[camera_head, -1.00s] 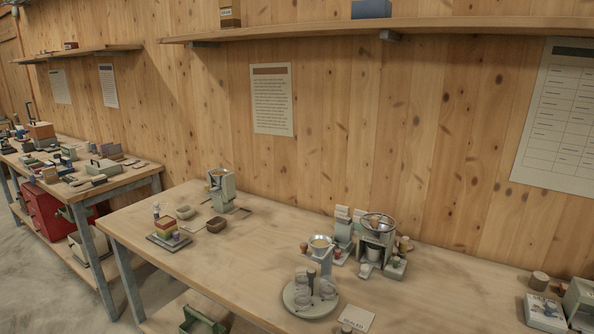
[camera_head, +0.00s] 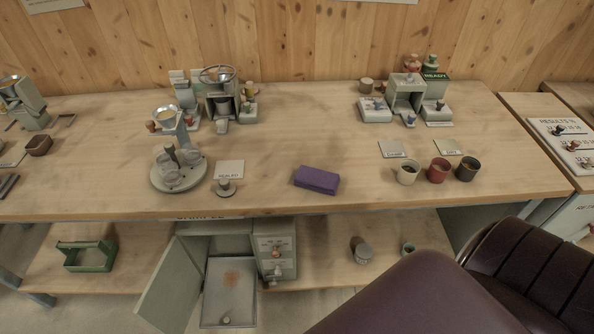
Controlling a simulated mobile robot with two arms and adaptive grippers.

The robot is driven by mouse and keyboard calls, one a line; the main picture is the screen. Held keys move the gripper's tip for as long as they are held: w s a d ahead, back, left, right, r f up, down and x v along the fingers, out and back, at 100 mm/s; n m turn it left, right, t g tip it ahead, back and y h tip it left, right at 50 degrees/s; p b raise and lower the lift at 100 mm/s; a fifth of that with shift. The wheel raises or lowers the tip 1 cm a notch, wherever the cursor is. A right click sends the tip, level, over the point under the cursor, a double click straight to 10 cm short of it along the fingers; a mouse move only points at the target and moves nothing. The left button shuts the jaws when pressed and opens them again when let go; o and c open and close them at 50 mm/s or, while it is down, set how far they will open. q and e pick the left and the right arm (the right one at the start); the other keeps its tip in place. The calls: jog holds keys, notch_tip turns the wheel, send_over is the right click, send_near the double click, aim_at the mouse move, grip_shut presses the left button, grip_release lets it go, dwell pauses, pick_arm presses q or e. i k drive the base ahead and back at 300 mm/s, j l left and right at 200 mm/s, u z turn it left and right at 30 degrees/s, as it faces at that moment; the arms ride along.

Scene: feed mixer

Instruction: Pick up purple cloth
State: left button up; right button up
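The purple cloth (camera_head: 317,180) lies folded into a flat rectangular block near the front edge of the wooden workbench, a little right of the middle of the head view. Nothing touches it or covers it. Neither of my grippers shows in the head view, so their state cannot be seen.
A card with a small knob (camera_head: 228,180) and a round tray (camera_head: 179,170) stand left of the cloth. Cups (camera_head: 408,171) stand to its right. Below, a cabinet door (camera_head: 168,285) hangs open. A dark chair (camera_head: 510,275) blocks the front right. Bench around the cloth is clear.

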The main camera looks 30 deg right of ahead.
aim_at(310, 178)
jog(key=i+j+z, duration=0.15)
jog(key=z, duration=0.3)
jog(key=j+z, duration=0.5)
jog(key=i+l, duration=0.05)
jog(key=l, duration=0.05)
